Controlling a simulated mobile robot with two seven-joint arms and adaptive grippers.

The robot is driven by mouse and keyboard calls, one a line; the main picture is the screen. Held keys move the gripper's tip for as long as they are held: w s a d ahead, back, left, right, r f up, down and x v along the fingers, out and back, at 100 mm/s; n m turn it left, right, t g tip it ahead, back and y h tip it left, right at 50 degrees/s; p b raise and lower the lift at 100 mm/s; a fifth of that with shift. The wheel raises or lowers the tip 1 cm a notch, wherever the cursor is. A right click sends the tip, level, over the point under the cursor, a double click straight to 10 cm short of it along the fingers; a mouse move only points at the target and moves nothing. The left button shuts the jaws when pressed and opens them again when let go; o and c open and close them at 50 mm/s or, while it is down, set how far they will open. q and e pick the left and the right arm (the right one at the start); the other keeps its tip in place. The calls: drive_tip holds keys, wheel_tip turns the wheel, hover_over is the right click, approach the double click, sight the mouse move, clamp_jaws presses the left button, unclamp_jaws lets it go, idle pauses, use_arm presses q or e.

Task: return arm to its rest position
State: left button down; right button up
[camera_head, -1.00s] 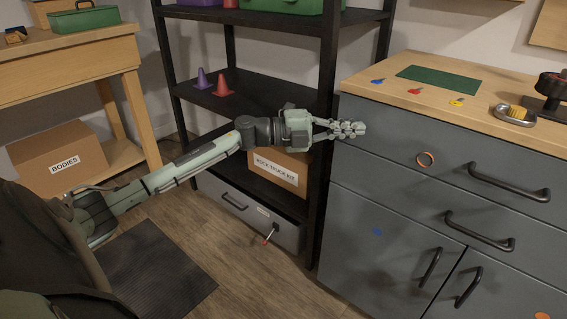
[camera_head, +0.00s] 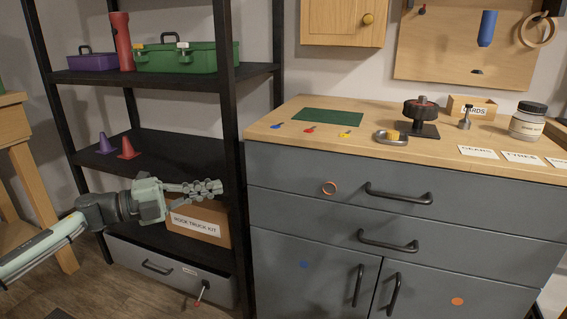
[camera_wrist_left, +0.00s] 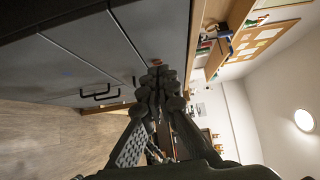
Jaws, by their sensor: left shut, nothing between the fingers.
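My left arm comes in from the left in the head view. Its gripper (camera_head: 207,188) is stretched out level in front of the black shelf unit. The fingers are shut and hold nothing. In the left wrist view the same gripper (camera_wrist_left: 158,80) shows its closed fingertips, with the grey cabinet (camera_wrist_left: 75,75) behind them at the left. In the head view the gripper appears above a cardboard box labelled "ROCK TRUCK KIT" (camera_head: 197,226). My right gripper is not in view.
The black shelf (camera_head: 170,150) holds cones, a red flashlight and a green toolbox (camera_head: 190,60). The grey cabinet (camera_head: 350,210) with protruding handles stands to the right. Its wooden top carries a green mat (camera_head: 314,116), a wheel on a stand (camera_head: 421,115) and a jar (camera_head: 528,122).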

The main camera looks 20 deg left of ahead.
use_arm(q)
wheel_tip(320, 180, down, 17)
drive_tip(key=s+a+n+t+y+p, duration=0.25)
drive_tip(key=n+y+p, duration=0.25)
drive_tip(key=n+y, duration=1.2)
drive_tip(key=s+d+f+n+g+h+p, duration=0.1)
drive_tip(key=s+d+f+n+g, duration=0.3)
drive_tip(key=s, duration=0.7)
drive_tip(key=s+d+f+n+g+h+p, duration=0.1)
drive_tip(key=s+d+f+n+g, duration=0.3)
drive_tip(key=s+d+f+g, duration=0.3)
drive_tip(key=s+f+g, duration=0.1)
drive_tip(key=s+f, duration=0.3)
drive_tip(key=s, duration=0.1)
drive_tip(key=shift+d+f+n+h, duration=0.15)
drive_tip(key=shift+d+n+h, duration=0.15)
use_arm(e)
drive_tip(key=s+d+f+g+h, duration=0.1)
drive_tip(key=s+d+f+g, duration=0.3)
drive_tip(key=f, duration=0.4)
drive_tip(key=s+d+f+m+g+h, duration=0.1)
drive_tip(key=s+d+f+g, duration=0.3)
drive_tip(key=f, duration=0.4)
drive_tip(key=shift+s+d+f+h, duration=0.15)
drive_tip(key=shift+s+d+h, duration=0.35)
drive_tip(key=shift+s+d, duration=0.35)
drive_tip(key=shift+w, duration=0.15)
